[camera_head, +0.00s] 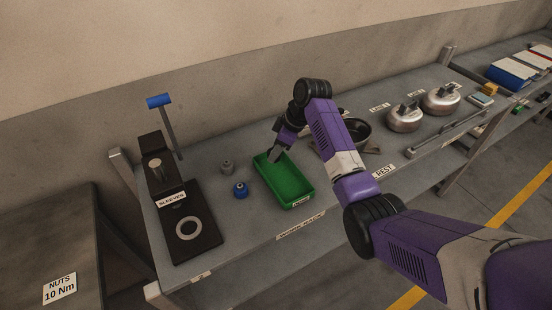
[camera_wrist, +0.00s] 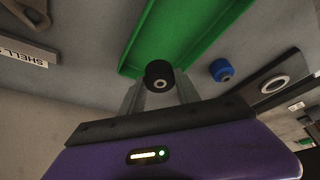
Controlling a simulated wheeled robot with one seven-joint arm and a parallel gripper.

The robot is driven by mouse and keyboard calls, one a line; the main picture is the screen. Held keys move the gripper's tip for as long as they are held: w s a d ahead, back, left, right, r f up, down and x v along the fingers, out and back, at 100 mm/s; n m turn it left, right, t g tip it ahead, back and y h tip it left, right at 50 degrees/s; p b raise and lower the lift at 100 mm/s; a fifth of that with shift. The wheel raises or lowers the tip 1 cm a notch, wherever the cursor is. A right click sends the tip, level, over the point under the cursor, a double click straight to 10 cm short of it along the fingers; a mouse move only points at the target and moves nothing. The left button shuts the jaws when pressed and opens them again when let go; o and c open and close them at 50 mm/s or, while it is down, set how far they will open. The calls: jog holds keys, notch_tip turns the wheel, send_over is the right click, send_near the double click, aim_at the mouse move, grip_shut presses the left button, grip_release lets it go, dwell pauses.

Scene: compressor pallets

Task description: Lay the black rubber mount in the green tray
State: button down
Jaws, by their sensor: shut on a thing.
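The black rubber mount (camera_wrist: 159,77) is a short dark cylinder with a pale metal centre, seen end-on in the wrist view. My gripper (camera_wrist: 160,90) is shut on it, one finger on each side. The green tray (camera_head: 285,182) lies on the work bench, and its inside looks empty. In the head view my gripper (camera_head: 276,153) is at the far end of the tray, pointing down; the mount is not clear there. In the wrist view the tray (camera_wrist: 180,35) lies just beyond the mount. I cannot tell the mount's height above it.
A blue mount (camera_head: 240,190) and a grey part (camera_head: 227,167) stand left of the tray. A black sleeve press (camera_head: 190,229) with a blue-handled lever is further left. A dark bowl (camera_head: 357,131) and two metal shells (camera_head: 405,118) stand to the right.

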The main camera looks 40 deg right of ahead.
aim_at(276, 161)
jog(key=shift+f, duration=2.25)
jog(key=shift+f, duration=0.15)
jog(key=c, duration=0.9)
grip_release()
jog(key=v, duration=1.2)
jog(key=shift+b, duration=0.35)
